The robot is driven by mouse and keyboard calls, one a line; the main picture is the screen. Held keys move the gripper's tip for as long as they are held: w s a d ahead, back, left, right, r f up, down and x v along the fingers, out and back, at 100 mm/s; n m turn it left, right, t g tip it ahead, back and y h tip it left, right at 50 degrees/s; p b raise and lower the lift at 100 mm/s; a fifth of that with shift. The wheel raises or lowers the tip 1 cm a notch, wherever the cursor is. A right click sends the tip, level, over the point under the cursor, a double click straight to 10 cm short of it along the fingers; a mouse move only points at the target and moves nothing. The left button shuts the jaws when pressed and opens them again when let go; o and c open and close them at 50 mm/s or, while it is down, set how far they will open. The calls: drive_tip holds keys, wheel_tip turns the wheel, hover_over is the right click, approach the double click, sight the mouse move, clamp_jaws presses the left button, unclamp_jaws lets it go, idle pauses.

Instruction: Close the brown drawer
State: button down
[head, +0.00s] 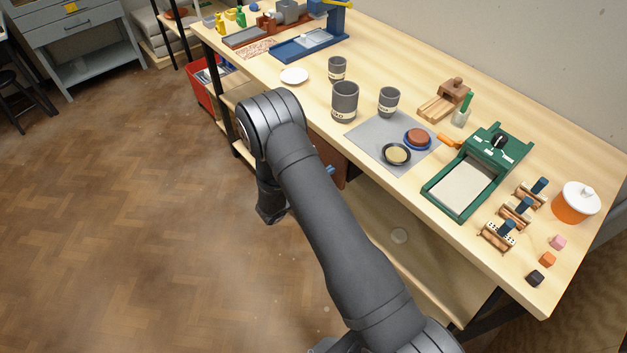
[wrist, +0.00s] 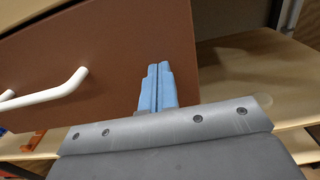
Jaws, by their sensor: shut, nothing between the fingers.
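The brown drawer (head: 334,162) shows under the front edge of the workbench in the head view, partly hidden behind my arm. Its flat brown front (wrist: 120,50) fills much of the wrist view, with a white bar handle (wrist: 45,95) at the left. My gripper (wrist: 157,72) has its two blue fingers pressed together and empty. They are in front of the drawer front, right of the handle; I cannot tell whether they touch it. In the head view only a bit of a blue finger (head: 331,170) shows past my arm. How far the drawer stands out is unclear.
The workbench (head: 440,215) carries grey cups (head: 345,100), a green slab press (head: 478,172) and an orange jar (head: 576,203). A pale lower shelf (head: 400,255) runs beneath. A red crate (head: 206,88) stands at its left. The wooden floor (head: 140,220) left of my arm is clear.

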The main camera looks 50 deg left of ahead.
drive_tip(key=shift+w, duration=0.7)
drive_tip(key=shift+r, duration=0.1)
drive_tip(key=s, duration=1.4)
drive_tip(key=shift+s, duration=0.35)
drive_tip(key=w, duration=1.4)
drive_tip(key=c, duration=2.2)
unclamp_jaws()
